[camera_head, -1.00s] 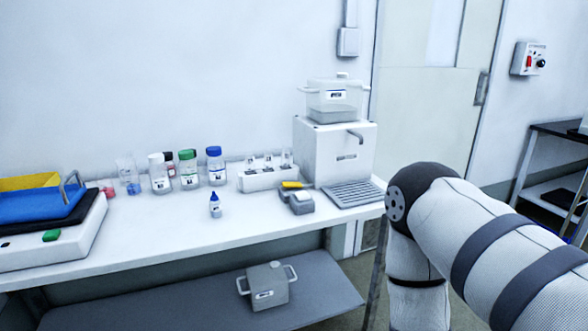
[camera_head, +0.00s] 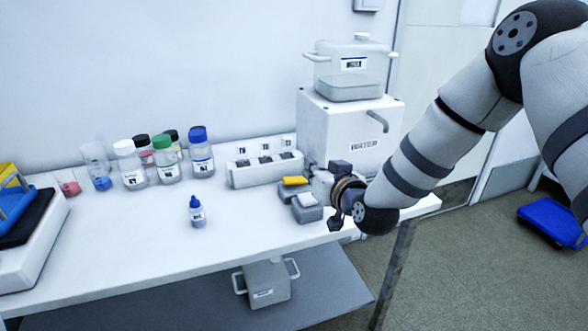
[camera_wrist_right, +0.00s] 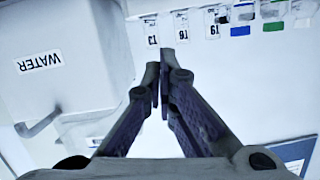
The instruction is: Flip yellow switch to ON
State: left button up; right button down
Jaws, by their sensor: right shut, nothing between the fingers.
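The yellow switch (camera_head: 295,181) is a yellow rocker on a small grey box. It sits on the white table in front of the tube rack, and I cannot tell its position. A similar grey box with a white rocker (camera_head: 307,200) stands just in front of it. My right gripper (camera_head: 318,186) is close to the right of both boxes, partly hidden by its own wrist. In the right wrist view my right gripper (camera_wrist_right: 164,62) is shut and empty, its fingertips together. I cannot make out the yellow switch in that view. My left gripper is not in view.
The dispenser labelled WATER (camera_head: 350,130) stands right behind my right gripper and shows in the wrist view (camera_wrist_right: 75,60). The tube rack (camera_head: 264,172) is behind the switches. A blue-capped dropper bottle (camera_head: 196,212) stands to the left, with several bottles (camera_head: 167,160) farther back.

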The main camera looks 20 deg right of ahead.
jog(key=x, duration=0.5)
jog(key=shift+f, duration=0.15)
jog(key=b, duration=0.2)
send_over(295, 181)
jog(key=shift+s+a+f, duration=0.1)
jog(key=shift+s+f, duration=0.1)
jog(key=shift+f, duration=0.4)
jog(key=shift+s+f, duration=0.2)
jog(key=shift+f, duration=0.35)
jog(key=shift+s+a+f, duration=0.15)
jog(key=shift+f, duration=0.5)
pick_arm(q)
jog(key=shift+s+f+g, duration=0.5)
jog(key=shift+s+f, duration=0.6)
pick_arm(e)
jog(key=shift+a+f, duration=0.2)
jog(key=shift+f, duration=0.5)
